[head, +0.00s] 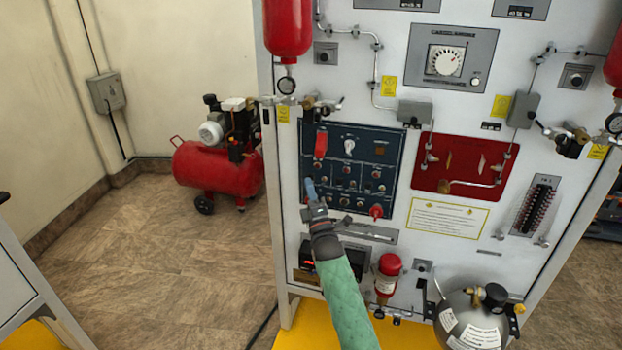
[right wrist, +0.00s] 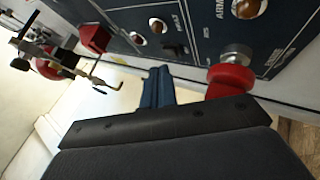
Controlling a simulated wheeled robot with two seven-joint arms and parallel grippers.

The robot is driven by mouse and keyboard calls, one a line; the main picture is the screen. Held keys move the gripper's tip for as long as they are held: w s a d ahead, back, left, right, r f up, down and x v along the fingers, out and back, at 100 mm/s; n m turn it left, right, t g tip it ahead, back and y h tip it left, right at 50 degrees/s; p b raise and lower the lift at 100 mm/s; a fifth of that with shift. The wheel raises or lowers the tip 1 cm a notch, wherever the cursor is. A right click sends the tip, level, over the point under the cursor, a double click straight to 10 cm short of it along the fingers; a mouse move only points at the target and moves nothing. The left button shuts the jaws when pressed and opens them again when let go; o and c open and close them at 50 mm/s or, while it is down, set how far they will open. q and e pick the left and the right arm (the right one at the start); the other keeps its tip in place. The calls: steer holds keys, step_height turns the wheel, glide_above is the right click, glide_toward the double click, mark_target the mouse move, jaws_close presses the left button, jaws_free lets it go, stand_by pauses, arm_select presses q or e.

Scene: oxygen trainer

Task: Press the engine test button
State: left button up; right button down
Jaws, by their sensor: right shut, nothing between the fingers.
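The dark blue control panel (head: 393,150) is on the white trainer cabinet, with several small knobs and switches. I cannot read which one is the engine test button. My right gripper (head: 309,188) is shut and empty at the lower left of this panel, its blue fingertips over or close to the panel's left edge. I cannot tell whether they touch. In the right wrist view the shut blue fingers (right wrist: 158,87) point toward the panel's edge. A red knob (right wrist: 231,78) on a silver collar is right of them. My left gripper is not in view.
A red lever (head: 321,145) is on the panel's upper left, and a red knob (head: 376,211) is at its lower right. A red cylinder (head: 388,272) and a grey tank (head: 468,320) stand below. A red compressor (head: 215,165) is on the floor at left.

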steer(key=shift+w+d, duration=0.1)
steer(key=shift+w, duration=0.1)
stand_by(0.5)
steer(key=shift+w, duration=0.2)
steer(key=shift+w+d+b, duration=0.2)
steer(key=shift+w+b, duration=0.1)
steer(key=shift+w, duration=0.1)
stand_by(1.0)
steer(key=shift+s, duration=0.15)
steer(key=shift+s+a, duration=0.25)
steer(key=shift+s, duration=0.4)
steer(key=s, duration=0.1)
steer(key=s+a+p, duration=0.1)
steer(key=s, duration=0.2)
steer(key=shift+s+a+p, duration=0.3)
steer(key=shift+s+p, duration=0.05)
stand_by(0.7)
